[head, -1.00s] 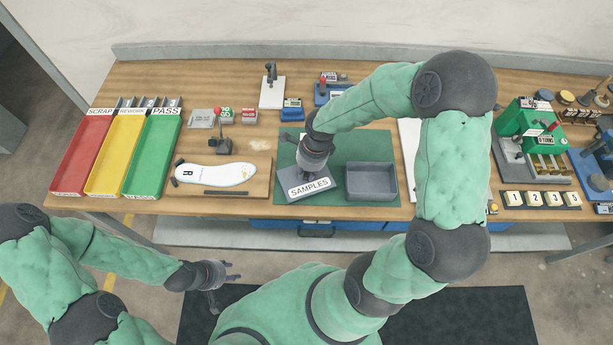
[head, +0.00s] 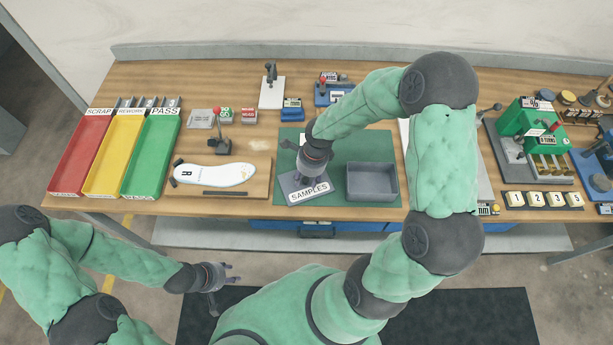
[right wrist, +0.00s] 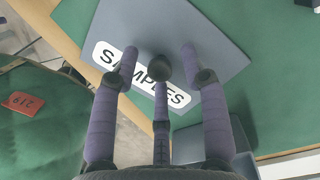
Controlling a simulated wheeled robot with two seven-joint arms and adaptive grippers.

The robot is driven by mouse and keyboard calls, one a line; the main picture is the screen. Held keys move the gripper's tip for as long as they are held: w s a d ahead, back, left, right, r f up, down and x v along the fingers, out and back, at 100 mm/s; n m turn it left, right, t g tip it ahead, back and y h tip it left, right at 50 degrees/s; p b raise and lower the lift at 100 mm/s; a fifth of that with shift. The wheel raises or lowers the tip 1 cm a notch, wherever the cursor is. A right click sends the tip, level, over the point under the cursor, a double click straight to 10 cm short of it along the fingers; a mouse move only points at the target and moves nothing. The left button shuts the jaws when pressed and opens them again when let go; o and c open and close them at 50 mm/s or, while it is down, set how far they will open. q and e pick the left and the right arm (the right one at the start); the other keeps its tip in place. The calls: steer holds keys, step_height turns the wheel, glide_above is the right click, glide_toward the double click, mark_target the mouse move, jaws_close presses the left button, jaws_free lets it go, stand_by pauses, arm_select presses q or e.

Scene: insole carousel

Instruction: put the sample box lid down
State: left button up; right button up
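The grey sample box lid (head: 291,184) with its white SAMPLES label lies on the green mat (head: 343,142), left of the open grey box (head: 372,194). In the right wrist view the lid (right wrist: 205,45) shows a dark round knob (right wrist: 160,68). My right gripper (right wrist: 160,65) is above the lid with its three purple fingers spread around the knob. Gaps show between the knob and the two side fingers; contact with the third is unclear. My left gripper (head: 228,277) is open and empty in front of the bench, away from the lid.
A white insole (head: 215,174) lies on a wooden board left of the mat. Red, yellow and green trays (head: 150,160) stand at the far left. Numbered blocks (head: 543,199) and a green machine (head: 528,122) are at the right.

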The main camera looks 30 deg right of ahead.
steer(key=shift+r, duration=0.2)
step_height(320, 180, up, 12)
steer(key=s+d+p, duration=0.1)
steer(key=p, duration=0.1)
steer(key=shift+d+p, duration=0.25)
steer(key=shift+p, duration=0.05)
steer(key=shift+f, duration=0.2)
stand_by(0.4)
